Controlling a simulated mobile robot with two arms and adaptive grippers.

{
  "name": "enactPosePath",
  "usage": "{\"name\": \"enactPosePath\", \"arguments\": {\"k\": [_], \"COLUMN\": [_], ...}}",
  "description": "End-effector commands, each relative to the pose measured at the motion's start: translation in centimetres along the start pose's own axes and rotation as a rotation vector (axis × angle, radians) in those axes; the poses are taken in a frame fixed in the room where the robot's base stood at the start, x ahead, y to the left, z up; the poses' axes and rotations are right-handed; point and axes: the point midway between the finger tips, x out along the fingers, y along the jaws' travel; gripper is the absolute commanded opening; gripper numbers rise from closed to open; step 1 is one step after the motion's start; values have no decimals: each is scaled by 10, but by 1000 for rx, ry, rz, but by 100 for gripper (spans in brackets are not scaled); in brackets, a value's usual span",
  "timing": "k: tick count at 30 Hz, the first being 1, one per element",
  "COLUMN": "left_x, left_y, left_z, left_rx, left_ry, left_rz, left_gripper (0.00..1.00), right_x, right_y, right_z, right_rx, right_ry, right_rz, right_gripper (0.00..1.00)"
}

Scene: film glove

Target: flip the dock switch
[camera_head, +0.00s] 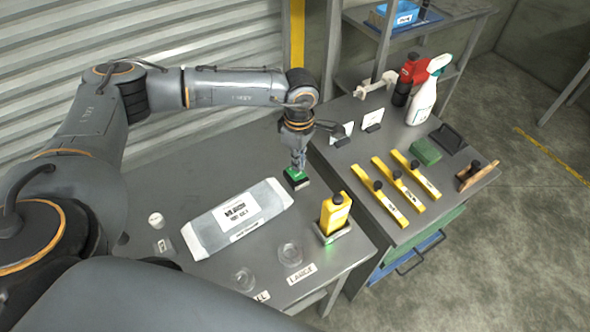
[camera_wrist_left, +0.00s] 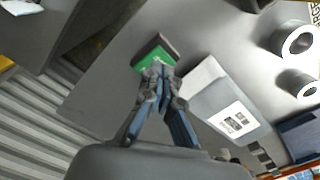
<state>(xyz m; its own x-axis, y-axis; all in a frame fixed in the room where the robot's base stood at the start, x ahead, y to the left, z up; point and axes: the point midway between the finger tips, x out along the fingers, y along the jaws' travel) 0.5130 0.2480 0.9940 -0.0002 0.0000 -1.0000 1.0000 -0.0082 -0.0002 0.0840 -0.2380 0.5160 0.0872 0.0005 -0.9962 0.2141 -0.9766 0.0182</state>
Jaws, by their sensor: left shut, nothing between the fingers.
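A small block with a green top and dark side (camera_head: 296,178) sits on the grey bench near its back edge; it looks like the switch, but no label is readable. My left gripper (camera_head: 299,164) points down right over it, shut and empty. In the left wrist view the closed fingertips (camera_wrist_left: 157,74) overlap the near edge of the green block (camera_wrist_left: 152,50); I cannot tell whether they touch. A yellow handheld device (camera_head: 335,212) stands upright in a dark dock (camera_head: 333,236) with a green glow at the front right. My right gripper is not in view.
A long grey-white labelled package (camera_head: 238,218) lies left of the block. Two clear round dishes (camera_head: 290,254) stand near the front edge. The adjoining cabinet top holds yellow bars (camera_head: 390,192), a green block (camera_head: 425,151) and a spray bottle (camera_head: 422,103). A corrugated wall is behind.

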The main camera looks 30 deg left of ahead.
Motion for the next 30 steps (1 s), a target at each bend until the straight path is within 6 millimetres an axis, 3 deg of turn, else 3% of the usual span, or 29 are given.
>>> {"name": "enactPosePath", "arguments": {"k": [30], "left_x": [7], "left_y": [0], "left_z": [0], "left_rx": [0], "left_ry": [0], "left_rz": [0], "left_gripper": [0], "right_x": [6], "right_y": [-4], "right_z": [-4], "right_rx": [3], "right_ry": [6], "right_rz": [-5], "right_gripper": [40]}}
